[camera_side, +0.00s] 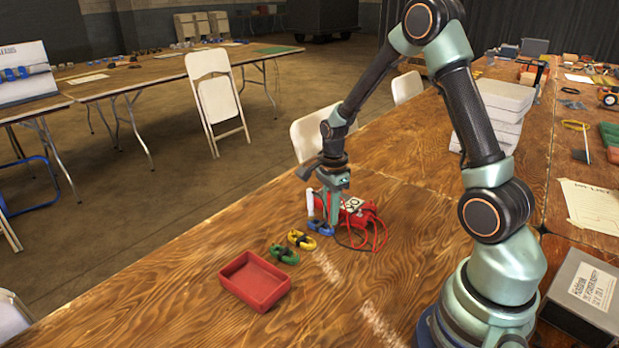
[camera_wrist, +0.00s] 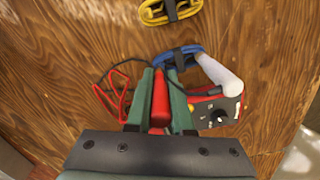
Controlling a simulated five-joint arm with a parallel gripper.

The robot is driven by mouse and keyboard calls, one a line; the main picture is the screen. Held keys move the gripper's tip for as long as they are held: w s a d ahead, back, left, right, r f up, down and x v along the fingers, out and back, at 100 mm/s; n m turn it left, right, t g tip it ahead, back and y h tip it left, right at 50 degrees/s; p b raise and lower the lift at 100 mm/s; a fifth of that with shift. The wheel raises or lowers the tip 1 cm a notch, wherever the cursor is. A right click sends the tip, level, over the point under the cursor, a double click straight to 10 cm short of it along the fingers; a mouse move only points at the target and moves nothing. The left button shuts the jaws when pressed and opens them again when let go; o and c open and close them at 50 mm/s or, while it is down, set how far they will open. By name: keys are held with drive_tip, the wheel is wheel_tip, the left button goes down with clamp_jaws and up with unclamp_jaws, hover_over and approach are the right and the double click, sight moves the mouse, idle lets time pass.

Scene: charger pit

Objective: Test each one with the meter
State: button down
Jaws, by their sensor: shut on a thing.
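My gripper (camera_side: 332,222) points down beside the red meter (camera_side: 362,216). In the wrist view my gripper (camera_wrist: 160,82) is shut on a red probe (camera_wrist: 158,105). The meter also shows there, partly hidden, with a dial (camera_wrist: 217,116) and looping red and dark leads. A blue coiled cable (camera_side: 321,228) lies at the fingertips; it also shows in the wrist view (camera_wrist: 180,58). I cannot tell whether the probe touches it. A white rod-like piece (camera_wrist: 220,75) is beside the blue coil. A yellow coil (camera_side: 301,240) and a green coil (camera_side: 284,254) lie to the left.
An empty-looking red tray (camera_side: 254,281) sits on the wooden table, left of the coils. A stack of white boxes (camera_side: 495,112) stands behind my arm. A grey box (camera_side: 588,293) is at the right. The table front is mostly clear.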

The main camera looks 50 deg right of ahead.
drive_tip(key=shift+f, duration=0.8)
idle(0.9)
drive_tip(key=shift+c, duration=2)
unclamp_jaws()
drive_tip(key=shift+r, duration=0.1)
drive_tip(key=shift+r, duration=3.7)
drive_tip(key=shift+r, duration=0.1)
